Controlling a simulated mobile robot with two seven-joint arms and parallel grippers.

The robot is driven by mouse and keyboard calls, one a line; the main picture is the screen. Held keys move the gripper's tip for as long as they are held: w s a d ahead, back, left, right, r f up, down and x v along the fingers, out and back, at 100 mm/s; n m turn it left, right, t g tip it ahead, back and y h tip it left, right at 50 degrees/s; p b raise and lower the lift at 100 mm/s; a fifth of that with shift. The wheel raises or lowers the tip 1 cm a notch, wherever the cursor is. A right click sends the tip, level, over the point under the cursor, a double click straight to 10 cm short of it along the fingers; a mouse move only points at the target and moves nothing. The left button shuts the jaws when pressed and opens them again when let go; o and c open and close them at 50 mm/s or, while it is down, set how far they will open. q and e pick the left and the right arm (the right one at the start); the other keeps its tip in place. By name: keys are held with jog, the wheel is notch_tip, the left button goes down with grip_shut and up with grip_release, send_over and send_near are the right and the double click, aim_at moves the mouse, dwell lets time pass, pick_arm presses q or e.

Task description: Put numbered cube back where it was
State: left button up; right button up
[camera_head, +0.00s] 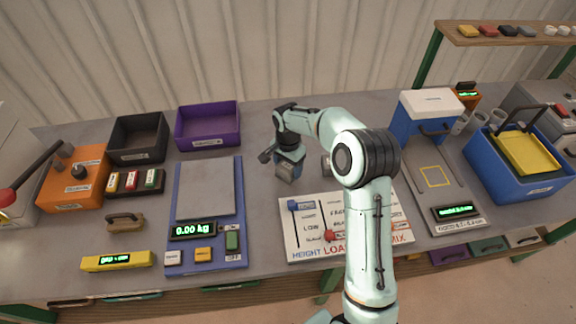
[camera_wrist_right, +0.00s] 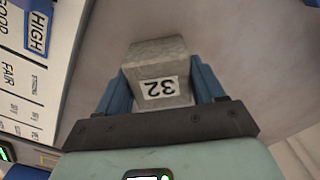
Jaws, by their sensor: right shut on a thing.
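The numbered cube (camera_wrist_right: 152,68) is grey and carries a white label reading 32, upside down in the right wrist view. My right gripper (camera_wrist_right: 166,84) is shut on it, with a blue finger on either side. In the head view the cube (camera_head: 284,171) shows small below my right gripper (camera_head: 288,160), over the grey table between the blue scale and the white board. I cannot tell whether it touches the table. The scale (camera_head: 206,190) has a bare plate and reads 0.00 kg. My left gripper is not in view.
The white board (camera_head: 305,242) with sliders lies in front, partly hidden by my right arm. A black bin (camera_head: 138,118) and a purple bin (camera_head: 236,112) stand at the back left. A blue crate (camera_head: 503,187) stands at the right. The table behind the cube is clear.

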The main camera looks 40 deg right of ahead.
aim_at(288, 165)
jog(key=shift+f, duration=0.15)
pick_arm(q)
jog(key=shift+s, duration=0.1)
pick_arm(e)
jog(key=o, duration=1.6)
jog(key=shift+c, duration=0.2)
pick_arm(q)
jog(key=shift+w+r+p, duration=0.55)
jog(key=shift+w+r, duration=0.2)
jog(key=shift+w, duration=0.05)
pick_arm(e)
notch_tip(288, 165, up, 12)
